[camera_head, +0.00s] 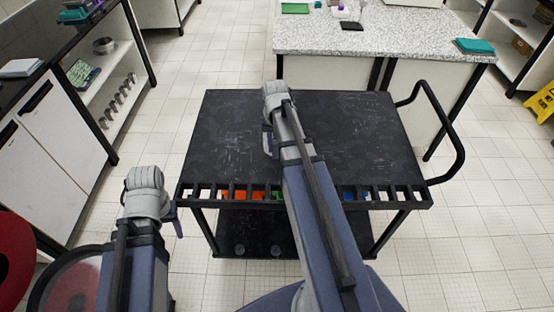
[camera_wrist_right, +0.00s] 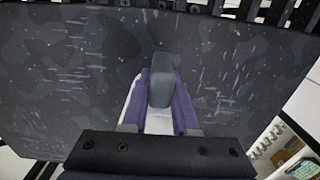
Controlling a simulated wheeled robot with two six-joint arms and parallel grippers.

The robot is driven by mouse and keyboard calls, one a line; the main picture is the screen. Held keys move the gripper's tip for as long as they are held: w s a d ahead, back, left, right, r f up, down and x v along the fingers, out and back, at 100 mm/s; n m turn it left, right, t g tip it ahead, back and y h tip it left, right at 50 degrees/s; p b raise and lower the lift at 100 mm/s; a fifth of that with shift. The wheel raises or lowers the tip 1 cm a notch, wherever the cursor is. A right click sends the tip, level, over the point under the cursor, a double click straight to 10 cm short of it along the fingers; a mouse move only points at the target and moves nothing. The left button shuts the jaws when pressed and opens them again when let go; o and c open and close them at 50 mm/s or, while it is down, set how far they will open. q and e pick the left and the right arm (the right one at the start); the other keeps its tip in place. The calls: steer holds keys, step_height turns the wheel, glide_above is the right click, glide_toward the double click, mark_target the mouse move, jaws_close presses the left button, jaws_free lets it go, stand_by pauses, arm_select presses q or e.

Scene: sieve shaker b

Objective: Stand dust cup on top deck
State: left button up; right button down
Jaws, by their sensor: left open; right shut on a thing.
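The top deck (camera_head: 345,130) is the dark, scuffed upper surface of a black cart, and it also fills much of the right wrist view (camera_wrist_right: 75,80). My right gripper (camera_head: 268,142) is over the left-middle part of the deck. In the right wrist view its purple fingers (camera_wrist_right: 161,100) are shut on a rounded grey piece, which I take to be the dust cup (camera_wrist_right: 162,78). I cannot tell whether the cup touches the deck. In the head view the cup is hidden by my arm. My left gripper (camera_head: 177,222) is open, beside the cart's front left corner, mostly hidden by its wrist.
A slotted black rack (camera_head: 225,193) with coloured pieces runs along the deck's front edge. A black handle (camera_head: 455,130) curves out at the right. A speckled table (camera_head: 400,35) stands behind the cart, and shelves (camera_head: 105,75) stand at the left. The visible deck is clear.

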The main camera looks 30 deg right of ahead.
steer(key=shift+f+b, duration=2.1)
steer(key=shift+f, duration=0.5)
steer(key=shift+r, duration=0.15)
steer(key=c, duration=1.2)
jaws_free()
steer(key=shift+f, duration=0.2)
steer(key=o, duration=0.5)
steer(key=shift+r, duration=0.1)
step_height(320, 180, up, 12)
steer(key=p, duration=1.2)
steer(key=shift+r, duration=0.15)
